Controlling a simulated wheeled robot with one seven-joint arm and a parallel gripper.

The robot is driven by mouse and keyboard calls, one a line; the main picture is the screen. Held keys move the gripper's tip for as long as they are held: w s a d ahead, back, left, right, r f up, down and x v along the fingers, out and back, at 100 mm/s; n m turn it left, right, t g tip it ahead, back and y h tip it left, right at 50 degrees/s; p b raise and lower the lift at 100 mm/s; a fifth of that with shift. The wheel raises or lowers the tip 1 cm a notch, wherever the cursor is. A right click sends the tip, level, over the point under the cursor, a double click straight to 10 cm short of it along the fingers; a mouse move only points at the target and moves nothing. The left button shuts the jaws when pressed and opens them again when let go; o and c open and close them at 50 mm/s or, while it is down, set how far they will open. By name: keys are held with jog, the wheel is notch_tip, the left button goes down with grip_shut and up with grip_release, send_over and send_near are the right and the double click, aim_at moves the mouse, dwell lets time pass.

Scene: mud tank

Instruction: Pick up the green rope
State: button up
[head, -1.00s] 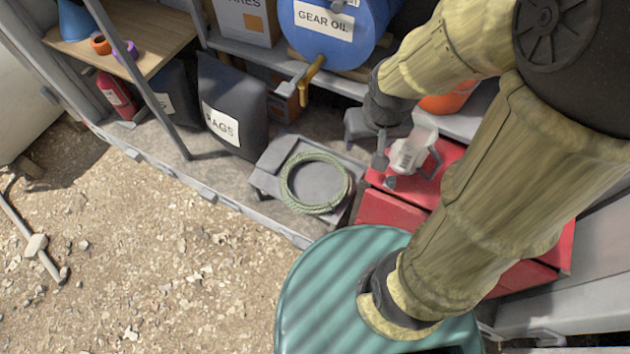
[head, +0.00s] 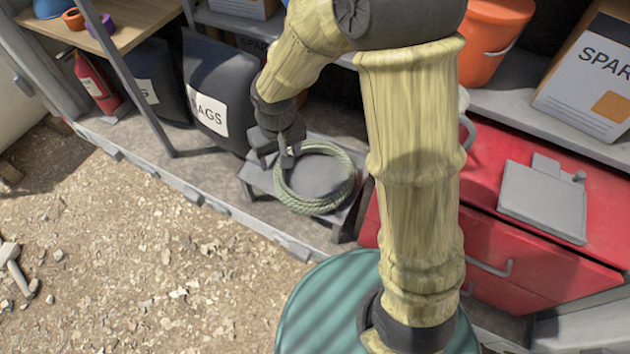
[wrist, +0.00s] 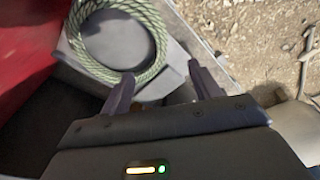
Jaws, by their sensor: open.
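The green rope (head: 345,190) lies coiled in a ring on a small grey stand (head: 257,178) under the shelf. My gripper (head: 282,158) is over the left side of the coil in the head view and hides part of it. The coil (wrist: 159,32) also shows at the upper left of the wrist view. There the two fingers of my gripper (wrist: 165,78) are apart, with nothing held between them. The left finger's tip overlaps the coil's near edge in the picture. I cannot tell whether it touches the rope.
A red drawer cabinet (head: 490,238) with a grey plate (head: 543,200) on top stands to the right. Black rags bags (head: 215,80) stand to the left. A shelf edge (head: 560,130) runs above. A green drum top (head: 320,300) is at front. Open gravel ground (head: 130,240) lies at left.

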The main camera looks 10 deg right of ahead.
jog(key=b, duration=0.3)
send_near(282, 187)
jog(key=f, duration=0.5)
jog(key=shift+w+a+f, duration=0.1)
jog(key=shift+w+f, duration=0.05)
jog(key=shift+w, duration=0.15)
jog(key=shift+f, duration=0.1)
jog(key=f, duration=0.3)
jog(key=f+b, duration=0.1)
jog(key=f, duration=0.1)
jog(key=shift+w+a, duration=0.1)
jog(key=shift+w, duration=0.2)
jog(key=shift+c, duration=0.4)
grip_shut()
jog(key=shift+a+r, duration=0.1)
jog(key=shift+r, duration=0.05)
